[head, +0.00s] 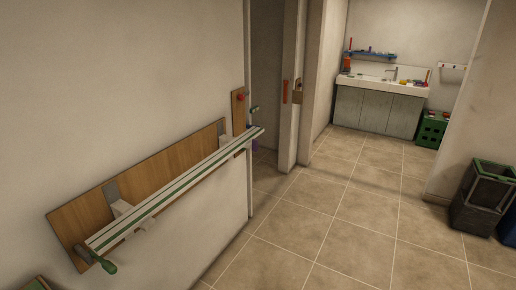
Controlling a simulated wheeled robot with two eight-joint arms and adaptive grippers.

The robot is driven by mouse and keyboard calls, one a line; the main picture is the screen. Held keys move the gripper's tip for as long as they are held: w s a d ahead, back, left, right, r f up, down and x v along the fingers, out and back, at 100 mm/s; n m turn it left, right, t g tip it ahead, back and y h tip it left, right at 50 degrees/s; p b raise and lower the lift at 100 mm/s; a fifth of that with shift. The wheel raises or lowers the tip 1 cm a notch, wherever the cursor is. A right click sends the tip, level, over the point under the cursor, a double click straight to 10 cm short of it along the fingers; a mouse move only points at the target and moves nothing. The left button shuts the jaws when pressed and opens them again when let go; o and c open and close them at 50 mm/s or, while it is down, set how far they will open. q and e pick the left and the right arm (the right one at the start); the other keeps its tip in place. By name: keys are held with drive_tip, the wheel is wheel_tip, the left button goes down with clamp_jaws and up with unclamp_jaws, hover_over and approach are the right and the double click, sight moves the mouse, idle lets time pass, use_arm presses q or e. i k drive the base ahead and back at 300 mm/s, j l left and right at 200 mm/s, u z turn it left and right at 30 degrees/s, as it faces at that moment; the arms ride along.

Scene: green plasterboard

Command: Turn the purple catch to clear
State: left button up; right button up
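A small purple piece (255,146) shows at the edge of the doorway, just below the far end of a long striped rail. It is mostly hidden by the rail and the wall edge, so its shape and turn cannot be told. It may be the purple catch. Neither of my grippers is in the head view.
The pale rail with green stripes (175,190) sticks out from a wooden board (75,219) on the left wall, with a green handle (106,265) at its near end. Dark bins (480,205) stand right. The tiled floor (330,225) is clear.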

sight(255, 146)
drive_tip(key=i+l+u, duration=0.1)
drive_tip(key=i+l, duration=0.15)
drive_tip(key=i+l+u, duration=0.1)
drive_tip(key=i+l, duration=0.15)
drive_tip(key=l, duration=0.25)
drive_tip(key=i+l+u, duration=0.15)
drive_tip(key=l, duration=0.25)
drive_tip(key=i+l+u, duration=0.1)
drive_tip(key=i+l, duration=0.2)
drive_tip(key=l, duration=0.15)
drive_tip(key=i+l+u, duration=0.1)
drive_tip(key=l, duration=0.35)
drive_tip(key=i+l+u, duration=0.1)
drive_tip(key=i+l, duration=0.2)
drive_tip(key=l, duration=0.2)
drive_tip(key=i+l+u, duration=0.1)
drive_tip(key=l, duration=0.35)
drive_tip(key=i+l+u, duration=0.1)
drive_tip(key=i+l, duration=0.15)
drive_tip(key=l, duration=0.25)
